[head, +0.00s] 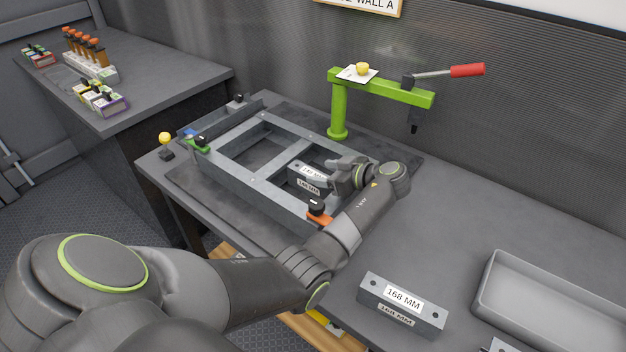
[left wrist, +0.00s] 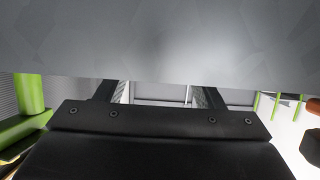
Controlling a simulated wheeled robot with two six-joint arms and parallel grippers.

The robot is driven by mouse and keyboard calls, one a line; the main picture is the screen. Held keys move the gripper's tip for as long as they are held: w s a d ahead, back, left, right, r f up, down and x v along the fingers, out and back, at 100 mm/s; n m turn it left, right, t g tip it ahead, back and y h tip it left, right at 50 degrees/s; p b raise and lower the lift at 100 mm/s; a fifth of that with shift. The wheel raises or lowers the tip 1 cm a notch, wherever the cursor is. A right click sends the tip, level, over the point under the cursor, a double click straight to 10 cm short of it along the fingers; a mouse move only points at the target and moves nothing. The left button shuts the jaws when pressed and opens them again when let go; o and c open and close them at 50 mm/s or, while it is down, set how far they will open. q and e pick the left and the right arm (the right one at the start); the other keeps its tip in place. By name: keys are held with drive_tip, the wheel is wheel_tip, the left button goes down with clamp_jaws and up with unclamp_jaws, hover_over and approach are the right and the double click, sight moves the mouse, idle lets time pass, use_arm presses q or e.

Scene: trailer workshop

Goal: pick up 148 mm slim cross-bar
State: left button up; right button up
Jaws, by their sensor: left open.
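A grey cross-bar (head: 306,176) with white labels, which seem to read 148 MM, is at the frame's right-hand opening in the head view. My left gripper (head: 335,176) is at the right end of this bar, and its fingertips are largely hidden. In the left wrist view the gripper's two dark fingers (left wrist: 160,94) stand apart, their tips covered by a broad grey surface across the top. I cannot tell whether the bar is between them. My right gripper is not in view.
The grey frame (head: 230,181) carries a green clamp (head: 197,145) and an orange clamp (head: 318,214). A green post with arm (head: 338,110) stands behind. A bar marked 168 MM (head: 401,305) and a grey tray (head: 545,300) are at front right, with bare bench between.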

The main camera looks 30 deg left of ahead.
sight(302, 168)
use_arm(q)
drive_tip(key=shift+a+r+p, duration=0.1)
drive_tip(key=shift+a+p, duration=0.25)
drive_tip(key=shift+a, duration=0.15)
drive_tip(key=p+x, duration=0.1)
drive_tip(key=x, duration=0.2)
drive_tip(key=shift+s+a+r+p, duration=0.1)
drive_tip(key=shift+s+a+p, duration=0.1)
drive_tip(key=shift+p, duration=0.15)
drive_tip(key=shift+a+f, duration=0.3)
drive_tip(key=shift+a, duration=0.1)
drive_tip(key=shift+w+d, duration=0.1)
drive_tip(key=c, duration=0.9)
drive_tip(key=shift+c, duration=1.1)
drive_tip(key=shift+r, duration=0.15)
